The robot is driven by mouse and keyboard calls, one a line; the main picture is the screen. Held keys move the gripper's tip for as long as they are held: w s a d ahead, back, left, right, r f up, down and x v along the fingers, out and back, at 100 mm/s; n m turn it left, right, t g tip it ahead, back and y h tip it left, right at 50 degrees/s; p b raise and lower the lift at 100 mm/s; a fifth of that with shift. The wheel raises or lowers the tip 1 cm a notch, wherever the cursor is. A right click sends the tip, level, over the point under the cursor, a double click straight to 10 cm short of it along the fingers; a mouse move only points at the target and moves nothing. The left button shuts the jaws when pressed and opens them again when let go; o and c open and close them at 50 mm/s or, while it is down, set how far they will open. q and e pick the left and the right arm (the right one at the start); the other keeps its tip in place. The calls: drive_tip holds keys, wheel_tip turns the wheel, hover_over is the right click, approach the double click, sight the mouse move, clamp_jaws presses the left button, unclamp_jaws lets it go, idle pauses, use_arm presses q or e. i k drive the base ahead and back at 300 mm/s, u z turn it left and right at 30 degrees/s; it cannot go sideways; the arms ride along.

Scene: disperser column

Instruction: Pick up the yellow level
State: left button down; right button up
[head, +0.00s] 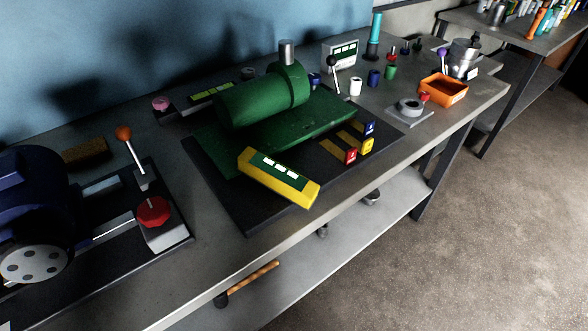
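The yellow level (308,195) is a bar-shaped block with a dark green top face and several white marks. It lies at an angle on the dark mat (240,208), in front of the green machine (262,102), near the front of the workbench. No gripper touches it. Neither of my grippers shows in the head view.
A dark blue machine (32,205) with an orange-knobbed lever (124,133) and red knob (153,211) stands left. Small red, yellow and blue blocks (351,156) lie right of the level. An orange tray (443,90) stands far right. The bench front edge is clear.

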sight(289, 185)
drive_tip(key=k, duration=0.5)
drive_tip(key=z, duration=0.95)
drive_tip(key=i, duration=0.8)
drive_tip(key=u, duration=1.55)
